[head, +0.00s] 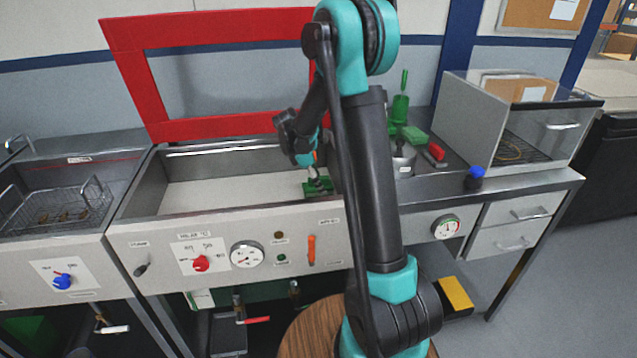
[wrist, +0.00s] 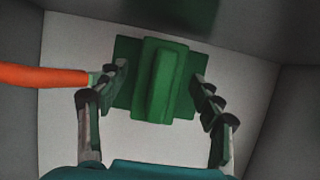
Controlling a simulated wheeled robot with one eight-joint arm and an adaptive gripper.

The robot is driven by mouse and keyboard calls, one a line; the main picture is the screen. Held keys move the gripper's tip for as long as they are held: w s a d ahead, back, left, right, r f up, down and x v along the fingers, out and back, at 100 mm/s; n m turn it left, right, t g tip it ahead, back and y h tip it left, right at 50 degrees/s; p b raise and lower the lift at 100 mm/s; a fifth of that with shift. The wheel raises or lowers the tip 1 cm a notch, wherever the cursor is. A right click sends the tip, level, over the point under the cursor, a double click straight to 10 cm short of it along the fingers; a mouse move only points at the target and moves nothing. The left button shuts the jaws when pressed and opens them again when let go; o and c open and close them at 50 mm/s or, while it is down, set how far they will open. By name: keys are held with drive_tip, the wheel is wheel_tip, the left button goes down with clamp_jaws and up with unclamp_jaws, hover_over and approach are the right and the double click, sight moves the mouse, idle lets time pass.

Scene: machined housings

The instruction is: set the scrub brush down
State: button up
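The green scrub brush (head: 318,187) sits low inside the right end of the long steel basin, and it appears to rest on the pale floor. In the wrist view the brush (wrist: 166,80) shows a wide flat base with a raised block-like grip. My gripper (head: 315,172) points down just above it, partly hidden by my arm in the head view. In the wrist view my gripper (wrist: 160,82) has its fingers spread on either side of the raised grip, with visible gaps. The fingertips overlap the base edges in view; I cannot tell whether they touch it.
Grey basin walls (wrist: 270,75) stand close around my gripper. An orange rod-like part (wrist: 45,77) reaches in beside the left finger. A red frame (head: 135,90) stands upright behind the basin (head: 220,192). Green items (head: 400,108) and a clear-fronted box (head: 545,120) occupy the right counter.

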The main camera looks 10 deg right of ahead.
drive_tip(key=shift+r, duration=0.15)
drive_tip(key=v, duration=1.2)
drive_tip(key=shift+a, duration=0.1)
